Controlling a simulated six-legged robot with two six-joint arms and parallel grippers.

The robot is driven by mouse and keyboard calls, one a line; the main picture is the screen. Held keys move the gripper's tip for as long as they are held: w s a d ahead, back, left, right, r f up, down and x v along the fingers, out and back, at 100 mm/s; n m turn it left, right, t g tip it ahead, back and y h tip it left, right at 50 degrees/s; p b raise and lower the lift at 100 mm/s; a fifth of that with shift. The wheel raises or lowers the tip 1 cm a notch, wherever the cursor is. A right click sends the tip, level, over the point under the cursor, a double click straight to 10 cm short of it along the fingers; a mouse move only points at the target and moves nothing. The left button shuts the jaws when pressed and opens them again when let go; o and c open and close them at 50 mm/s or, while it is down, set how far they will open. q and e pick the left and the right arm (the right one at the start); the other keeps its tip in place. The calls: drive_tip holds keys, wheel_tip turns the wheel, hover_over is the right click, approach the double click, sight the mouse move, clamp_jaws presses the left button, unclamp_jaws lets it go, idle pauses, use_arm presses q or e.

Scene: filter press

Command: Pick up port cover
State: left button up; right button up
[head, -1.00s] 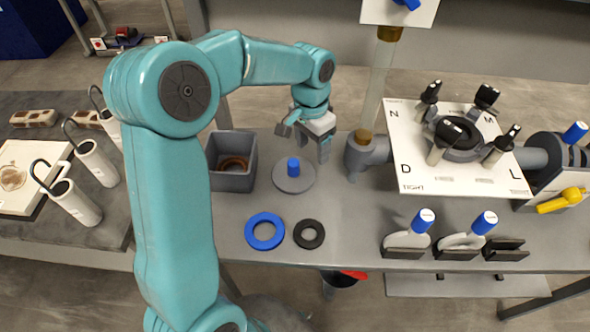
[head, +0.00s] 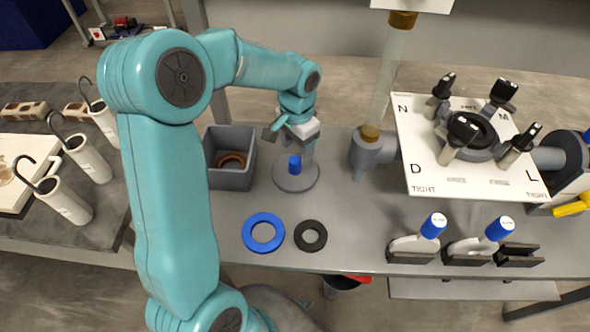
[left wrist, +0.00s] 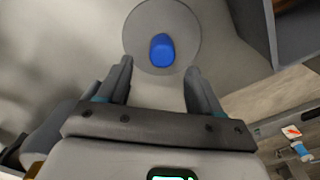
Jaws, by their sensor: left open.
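The port cover (head: 296,179) is a flat grey disc with a blue knob (head: 294,164) standing up from its middle, lying on the grey bench. In the left wrist view the cover (left wrist: 187,22) and its knob (left wrist: 162,50) lie ahead of the fingertips. My left gripper (head: 291,133) is above the far side of the cover, pointing down. Its two fingers (left wrist: 158,72) are open, with nothing between them; the knob shows just beyond the gap, roughly centred. No touch is visible. My right gripper is not in view.
A grey bin (head: 231,181) holding a brown ring stands left of the cover. A blue ring (head: 281,230) and a black ring (head: 310,224) lie in front. A pipe fitting (head: 369,151) stands at right, beside a lettered white board (head: 420,176).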

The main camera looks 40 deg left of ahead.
sight(295, 159)
use_arm(q)
drive_tip(key=f, duration=0.5)
drive_tip(key=shift+s+a+f, duration=0.1)
drive_tip(key=shift+s+f, duration=0.15)
drive_tip(key=shift+f, duration=0.05)
drive_tip(key=c, duration=1.1)
clamp_jaws()
drive_tip(key=shift+r, duration=0.15)
